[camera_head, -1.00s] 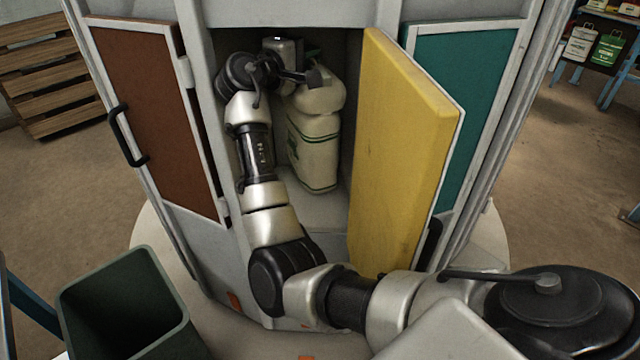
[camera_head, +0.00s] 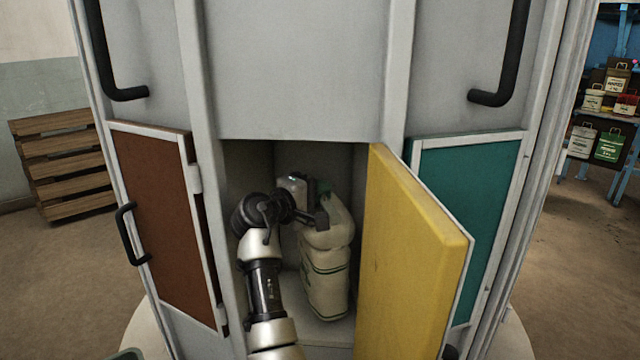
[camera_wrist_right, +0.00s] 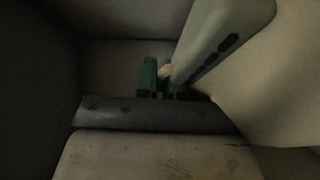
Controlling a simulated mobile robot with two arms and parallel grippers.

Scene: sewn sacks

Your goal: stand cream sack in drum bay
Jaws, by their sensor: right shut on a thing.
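The cream sack (camera_head: 327,273), with green stripes, is upright inside the open drum bay (camera_head: 250,165), leaning a little. Its base is close to the bay floor; I cannot tell whether it touches. My right gripper (camera_head: 318,204) reaches into the bay and is shut at the sack's top. The fingertips are partly hidden. My left gripper is not in view.
The yellow door (camera_head: 410,260) stands open at the bay's right side. A brown door (camera_head: 165,225) and a teal door (camera_head: 475,200) flank the bay.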

